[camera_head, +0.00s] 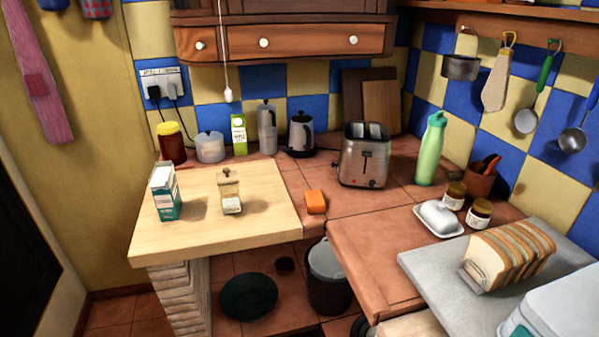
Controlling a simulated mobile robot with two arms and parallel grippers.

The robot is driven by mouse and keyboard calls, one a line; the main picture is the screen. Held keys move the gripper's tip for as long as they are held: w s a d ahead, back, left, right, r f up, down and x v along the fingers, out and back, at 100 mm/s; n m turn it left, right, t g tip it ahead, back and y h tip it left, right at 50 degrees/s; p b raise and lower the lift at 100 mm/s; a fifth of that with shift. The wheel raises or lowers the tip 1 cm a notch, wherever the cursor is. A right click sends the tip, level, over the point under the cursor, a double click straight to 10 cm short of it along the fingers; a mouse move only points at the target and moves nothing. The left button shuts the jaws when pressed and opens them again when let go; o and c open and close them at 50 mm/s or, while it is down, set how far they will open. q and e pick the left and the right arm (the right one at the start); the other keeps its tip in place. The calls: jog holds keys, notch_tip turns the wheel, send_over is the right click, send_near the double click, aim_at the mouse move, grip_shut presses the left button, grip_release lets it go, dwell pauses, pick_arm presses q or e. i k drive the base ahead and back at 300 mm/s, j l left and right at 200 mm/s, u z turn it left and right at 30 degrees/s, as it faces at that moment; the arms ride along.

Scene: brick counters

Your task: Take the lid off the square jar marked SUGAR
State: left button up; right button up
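A small square jar (231,204) stands upright on the light wooden board (270,222) at the left counter. Its lid (228,176) with a dark round knob sits on top. The jar has a pale label, but the lettering is too small to read. Neither of my grippers is in view, and nothing touches the jar.
A white and teal carton (165,192) stands left of the jar. An orange block (315,202) lies to its right, by the board's edge. A toaster (365,158), a green bottle (430,150) and a red-brown jar (172,146) stand farther back. The board's front is clear.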

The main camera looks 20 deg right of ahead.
aim_at(226, 177)
jog(key=i+j+z, duration=0.15)
jog(key=z, duration=0.25)
jog(key=i+j+z, duration=0.25)
jog(key=z, duration=0.15)
jog(key=i+j+z, duration=0.15)
jog(key=j+z, duration=0.25)
jog(key=l, duration=0.1)
